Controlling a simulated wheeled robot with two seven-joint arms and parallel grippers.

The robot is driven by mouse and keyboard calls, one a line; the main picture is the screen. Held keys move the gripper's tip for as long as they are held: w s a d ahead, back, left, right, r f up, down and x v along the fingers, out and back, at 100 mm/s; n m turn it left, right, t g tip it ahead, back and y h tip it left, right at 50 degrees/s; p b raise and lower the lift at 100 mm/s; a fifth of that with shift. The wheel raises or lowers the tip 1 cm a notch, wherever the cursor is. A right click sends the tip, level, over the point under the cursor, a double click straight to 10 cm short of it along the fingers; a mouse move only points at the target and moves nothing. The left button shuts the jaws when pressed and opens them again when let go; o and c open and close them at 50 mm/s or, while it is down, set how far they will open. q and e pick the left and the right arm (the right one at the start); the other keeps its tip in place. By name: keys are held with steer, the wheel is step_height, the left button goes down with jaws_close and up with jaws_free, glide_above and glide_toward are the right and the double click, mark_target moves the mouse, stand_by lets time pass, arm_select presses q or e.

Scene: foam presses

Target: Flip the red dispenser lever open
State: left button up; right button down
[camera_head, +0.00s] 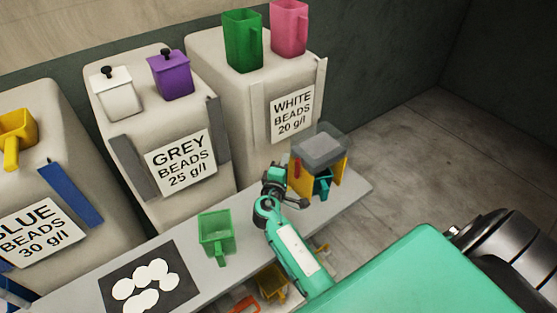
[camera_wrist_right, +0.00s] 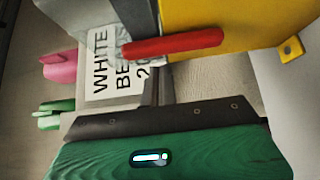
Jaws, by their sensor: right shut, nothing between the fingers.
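The dispenser (camera_head: 303,183) has a yellow body and a clear grey hopper (camera_head: 320,150) on top. It stands near the right end of the grey bench. Its red lever (camera_head: 297,167) is on the left side of the body. In the right wrist view the red lever (camera_wrist_right: 175,43) lies as a long bar across the yellow body (camera_wrist_right: 230,18). My right gripper (camera_head: 285,190) is shut and empty, close to the left of the dispenser, below the lever. Whether it touches the dispenser is unclear. A teal cup (camera_head: 322,184) sits under the hopper. My left gripper is out of view.
A green scoop (camera_head: 216,234) stands on the bench (camera_head: 345,197), left of my right arm. A dark mat (camera_head: 120,288) with white discs lies farther left. Bead containers labelled white (camera_head: 240,100), grey (camera_head: 125,125) and blue (camera_head: 40,110) stand behind. Open floor lies right.

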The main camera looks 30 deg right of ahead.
steer(key=shift+s+r+p, duration=0.15)
steer(key=shift+s+p, duration=0.05)
steer(key=shift+s, duration=0.35)
steer(key=shift+s+r+p, duration=0.15)
steer(key=shift+s, duration=0.6)
steer(key=shift+f, duration=0.15)
steer(key=shift+w, duration=0.1)
